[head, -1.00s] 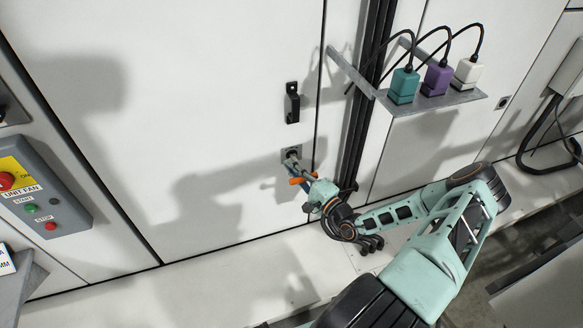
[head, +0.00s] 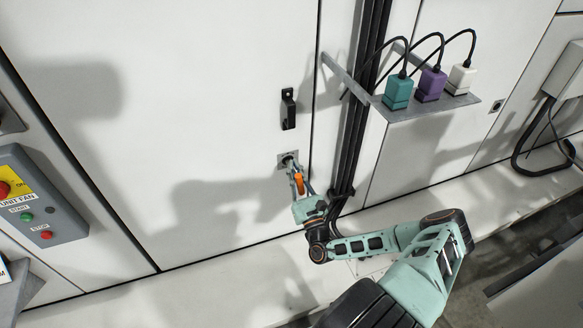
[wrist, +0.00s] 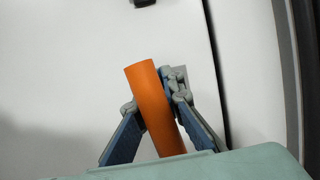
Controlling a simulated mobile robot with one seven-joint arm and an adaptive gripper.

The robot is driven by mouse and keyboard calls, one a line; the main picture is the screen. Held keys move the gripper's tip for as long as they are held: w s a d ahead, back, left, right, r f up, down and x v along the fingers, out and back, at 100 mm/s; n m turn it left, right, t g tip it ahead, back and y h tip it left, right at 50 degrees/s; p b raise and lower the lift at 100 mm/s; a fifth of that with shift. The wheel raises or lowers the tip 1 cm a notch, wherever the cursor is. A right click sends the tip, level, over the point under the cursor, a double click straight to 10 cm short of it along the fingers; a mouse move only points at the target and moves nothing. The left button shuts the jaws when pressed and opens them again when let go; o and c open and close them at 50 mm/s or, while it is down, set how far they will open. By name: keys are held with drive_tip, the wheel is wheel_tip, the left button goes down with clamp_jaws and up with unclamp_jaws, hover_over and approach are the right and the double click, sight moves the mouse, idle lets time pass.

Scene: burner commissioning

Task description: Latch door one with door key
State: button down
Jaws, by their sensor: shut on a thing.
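The door key shows as an orange handle (head: 299,183) in the head view, pointing up and down at the door's lock plate (head: 281,160). My gripper (head: 296,172) is shut on the key, just in front of the lock. In the wrist view the orange handle (wrist: 152,100) stands slightly tilted between the two blue-grey fingers of my gripper (wrist: 152,95). The key's tip and the lock's inside are hidden, so its seating cannot be told. The white door (head: 215,110) looks flush with its frame, and a black door handle (head: 288,108) sits above the lock.
A grey shelf (head: 430,107) juts out at the upper right with teal (head: 397,92), purple (head: 431,84) and white (head: 461,79) plugs. Black cables (head: 350,130) run down right of the door. A button box (head: 40,205) is at the left.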

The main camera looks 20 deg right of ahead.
drive_tip(key=m+h, duration=0.1)
drive_tip(key=m, duration=0.2)
drive_tip(key=shift+d+h, duration=0.15)
drive_tip(key=shift+h, duration=0.15)
drive_tip(key=shift+s+p, duration=0.1)
drive_tip(key=shift+p, duration=0.2)
drive_tip(key=shift+s+p, duration=0.75)
drive_tip(key=shift+s, duration=0.9)
